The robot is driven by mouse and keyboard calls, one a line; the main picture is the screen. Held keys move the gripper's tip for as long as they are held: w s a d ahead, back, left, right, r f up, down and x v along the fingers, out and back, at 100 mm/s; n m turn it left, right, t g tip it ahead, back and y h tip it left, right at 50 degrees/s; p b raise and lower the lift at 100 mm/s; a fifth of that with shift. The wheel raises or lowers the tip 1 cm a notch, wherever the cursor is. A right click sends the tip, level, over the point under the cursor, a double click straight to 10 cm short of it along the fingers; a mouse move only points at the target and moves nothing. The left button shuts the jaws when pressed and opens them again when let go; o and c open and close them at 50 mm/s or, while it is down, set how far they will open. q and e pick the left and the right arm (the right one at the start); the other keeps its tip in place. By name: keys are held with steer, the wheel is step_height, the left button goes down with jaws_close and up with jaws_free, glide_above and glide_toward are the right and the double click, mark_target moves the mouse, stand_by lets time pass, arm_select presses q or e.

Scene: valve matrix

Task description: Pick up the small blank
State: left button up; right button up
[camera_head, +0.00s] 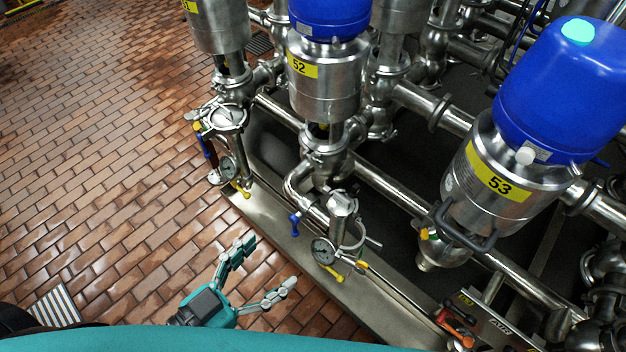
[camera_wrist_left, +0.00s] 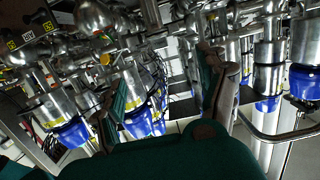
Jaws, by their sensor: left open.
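My left gripper (camera_head: 268,264) is open, with its two fingers spread over the brick floor at the lower left of the head view. Nothing is between the fingers. In the left wrist view both fingers of this gripper (camera_wrist_left: 165,65) show dark and apart, with valves and pipes beyond. I cannot single out the small blank with certainty among the steel fittings. A steel fitting (camera_head: 342,205) stands above a pressure gauge (camera_head: 323,251), right of my gripper and apart from it. My right gripper is not in view.
Valve 52 (camera_head: 325,95) and valve 53 (camera_head: 490,185), with blue heads, stand among steel pipes. Another gauge (camera_head: 228,168) is farther left. A steel ledge (camera_head: 290,240) runs beside the pipes. A red handle (camera_head: 455,318) is at lower right. The brick floor (camera_head: 100,150) is open.

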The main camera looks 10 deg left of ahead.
arm_select(q)
glide_toward(341, 200)
steer(key=x, duration=0.3)
steer(key=p+x, duration=0.1)
steer(key=x, duration=0.3)
steer(key=shift+w+d, duration=0.15)
steer(key=shift+w, duration=0.15)
steer(key=shift+w+d+f, duration=0.15)
steer(key=shift+w+d, duration=0.15)
steer(key=shift+w, duration=0.05)
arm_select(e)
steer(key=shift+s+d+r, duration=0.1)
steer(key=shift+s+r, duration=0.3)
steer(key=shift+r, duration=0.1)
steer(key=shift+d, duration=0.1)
arm_select(q)
steer(key=c, duration=1.4)
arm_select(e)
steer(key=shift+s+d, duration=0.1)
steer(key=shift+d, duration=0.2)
